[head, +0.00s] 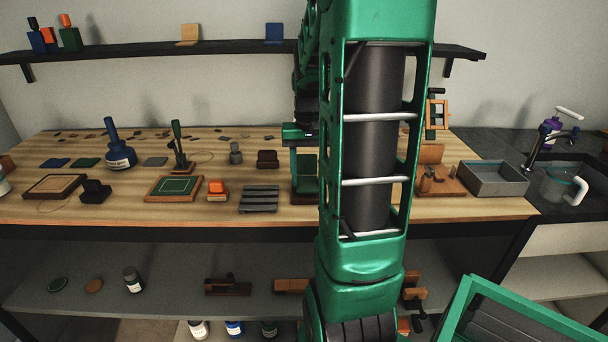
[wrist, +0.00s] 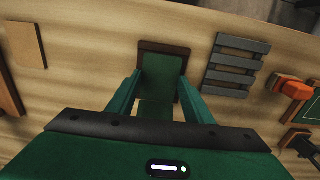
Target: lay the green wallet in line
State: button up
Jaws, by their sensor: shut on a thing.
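The green wallet (wrist: 162,72) is a flat dark green panel between my gripper's fingertips in the wrist view. My gripper (wrist: 160,88) is shut on it. A dark brown piece (wrist: 164,46) shows at the wallet's far edge; I cannot tell how the two touch. In the head view the wallet (head: 307,165) stands out as a green patch left of my arm, low over the wooden bench (head: 225,211). My arm hides part of this place.
A grey slatted rack (head: 259,199) lies just left of the wallet in the head view. Left of it are an orange-topped stamp (head: 217,188) and a wooden board with a green mat (head: 174,187). A grey bin (head: 493,179) stands at right. A shelf (head: 150,53) hangs behind.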

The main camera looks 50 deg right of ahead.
jog(key=shift+f, duration=0.8)
jog(key=o, duration=1)
jog(key=shift+c, duration=0.9)
jog(key=shift+r, duration=3.5)
